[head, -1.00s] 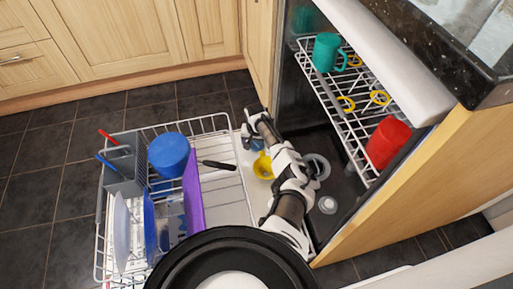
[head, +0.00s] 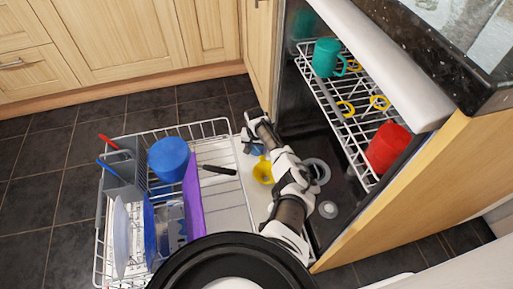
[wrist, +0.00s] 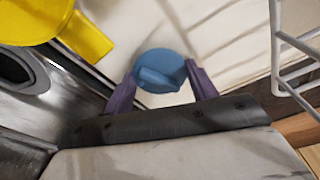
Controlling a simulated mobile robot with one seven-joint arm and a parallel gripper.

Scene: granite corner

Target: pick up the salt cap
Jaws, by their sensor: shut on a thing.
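The salt cap (wrist: 160,72) is a round blue cap with a raised grip bar across its top. In the wrist view it sits between the two purple fingertips of my gripper (wrist: 161,82), which is shut on it. In the head view the salt cap (head: 257,150) is a small blue patch beside my gripper (head: 248,139), partly hidden by the arm. It is over the pale inner face of the open dishwasher door; I cannot tell whether it touches that face.
The lower rack (head: 225,186) with dishes, a blue cup (head: 168,157) and a purple board (head: 193,197) stands left. The upper rack (head: 333,107) holds a teal mug (head: 326,58) and red cup (head: 387,147).

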